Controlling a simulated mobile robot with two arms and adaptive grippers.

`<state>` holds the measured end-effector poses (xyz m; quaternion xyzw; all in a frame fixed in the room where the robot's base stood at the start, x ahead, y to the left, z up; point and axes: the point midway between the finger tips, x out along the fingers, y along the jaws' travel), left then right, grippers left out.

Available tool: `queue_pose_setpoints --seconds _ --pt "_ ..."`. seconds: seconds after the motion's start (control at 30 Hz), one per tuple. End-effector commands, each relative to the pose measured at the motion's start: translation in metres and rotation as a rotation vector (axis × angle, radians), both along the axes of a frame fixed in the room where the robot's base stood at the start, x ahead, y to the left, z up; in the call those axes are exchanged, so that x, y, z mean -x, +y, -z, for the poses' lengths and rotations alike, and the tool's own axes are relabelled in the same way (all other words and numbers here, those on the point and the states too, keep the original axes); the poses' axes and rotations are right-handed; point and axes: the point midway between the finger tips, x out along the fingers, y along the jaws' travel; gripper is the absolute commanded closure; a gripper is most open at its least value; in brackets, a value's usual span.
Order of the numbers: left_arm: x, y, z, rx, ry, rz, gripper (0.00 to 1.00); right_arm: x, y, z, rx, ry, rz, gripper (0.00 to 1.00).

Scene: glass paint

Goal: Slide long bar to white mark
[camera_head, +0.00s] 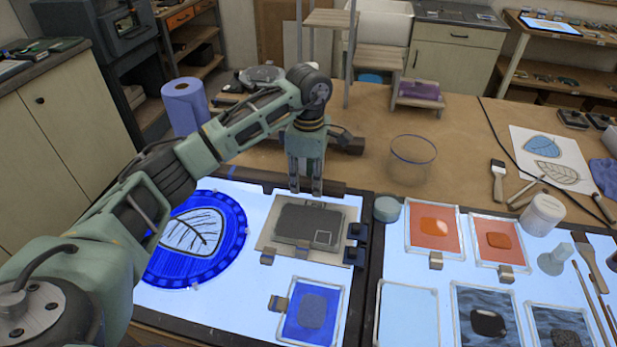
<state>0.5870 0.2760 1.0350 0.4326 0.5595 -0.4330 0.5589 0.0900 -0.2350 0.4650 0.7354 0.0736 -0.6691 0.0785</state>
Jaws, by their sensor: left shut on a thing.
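A long dark bar (333,187) lies along the back edge of the light panel, behind a tan board. My left gripper (305,188) points straight down at it, with its fingers together on the bar; the exact contact is hard to see. Part of the bar is hidden behind the fingers. A dark grey slab (300,222) lies on the tan board (270,238), just in front of the gripper. My right gripper is not in view.
Two black blocks (356,232) sit at the board's right edge. A blue glass disc with a leaf (194,232) lies left, partly behind my arm. A clear bowl (411,160) and a blue paper roll (185,105) stand behind. Framed glass panels (434,228) cover the right light panel.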

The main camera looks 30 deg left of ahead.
Motion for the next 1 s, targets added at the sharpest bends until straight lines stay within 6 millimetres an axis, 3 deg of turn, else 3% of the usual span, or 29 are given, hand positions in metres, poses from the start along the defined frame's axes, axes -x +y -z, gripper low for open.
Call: queue_pose_setpoints --seconds 0.7,0.73,0.93,1.0 --pt "0.0088 -0.0026 -0.0012 0.001 -0.001 -0.001 1.00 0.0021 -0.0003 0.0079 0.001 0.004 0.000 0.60" --pt "0.0088 -0.0027 -0.0013 0.001 -0.001 -0.001 0.67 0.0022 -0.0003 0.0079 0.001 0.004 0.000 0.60" --pt "0.0089 -0.0026 -0.0010 0.001 -0.001 0.000 0.50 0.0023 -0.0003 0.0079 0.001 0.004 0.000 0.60" --pt "0.0090 -0.0025 -0.0008 0.001 -0.001 -0.001 0.50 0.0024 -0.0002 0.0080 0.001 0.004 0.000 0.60"
